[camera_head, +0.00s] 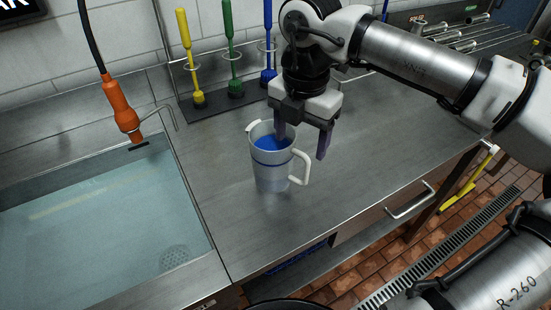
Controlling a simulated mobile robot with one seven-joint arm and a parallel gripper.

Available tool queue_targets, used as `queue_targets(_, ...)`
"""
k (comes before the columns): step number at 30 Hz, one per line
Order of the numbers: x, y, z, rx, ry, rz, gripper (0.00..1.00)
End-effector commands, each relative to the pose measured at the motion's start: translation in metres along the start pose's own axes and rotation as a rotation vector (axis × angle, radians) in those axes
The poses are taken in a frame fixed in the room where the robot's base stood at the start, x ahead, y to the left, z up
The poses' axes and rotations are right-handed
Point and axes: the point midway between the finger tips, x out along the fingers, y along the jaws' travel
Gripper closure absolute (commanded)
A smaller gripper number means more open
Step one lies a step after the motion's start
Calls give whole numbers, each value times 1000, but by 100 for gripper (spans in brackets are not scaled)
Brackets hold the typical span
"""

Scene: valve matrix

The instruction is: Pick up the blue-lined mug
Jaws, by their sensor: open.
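The blue-lined mug (271,172) stands upright on the steel counter, right of the sink. It is pale grey with a blue inside, a blue band and a white handle on its right side. My gripper (301,147) is open and points down just above the mug. Its left finger reaches down at the mug's mouth, and its right finger hangs to the right of the mug, above the handle. I cannot tell whether either finger touches the mug.
A sink filled with water (95,225) lies at the left, with an orange sprayer (122,108) hanging over it. A rack with yellow (190,60), green (230,50) and blue (268,40) brushes stands behind the mug. The counter (370,150) right of the mug is clear.

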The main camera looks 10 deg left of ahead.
Motion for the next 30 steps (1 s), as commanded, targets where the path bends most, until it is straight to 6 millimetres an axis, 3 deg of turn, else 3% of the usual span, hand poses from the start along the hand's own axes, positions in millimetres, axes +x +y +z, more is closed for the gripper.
queue_targets(12,49,-2,2,-2,2,0,31)
queue_targets(20,52,-2,2,-1,0,0,31)
queue_targets(30,52,-2,2,-1,1,0,76)
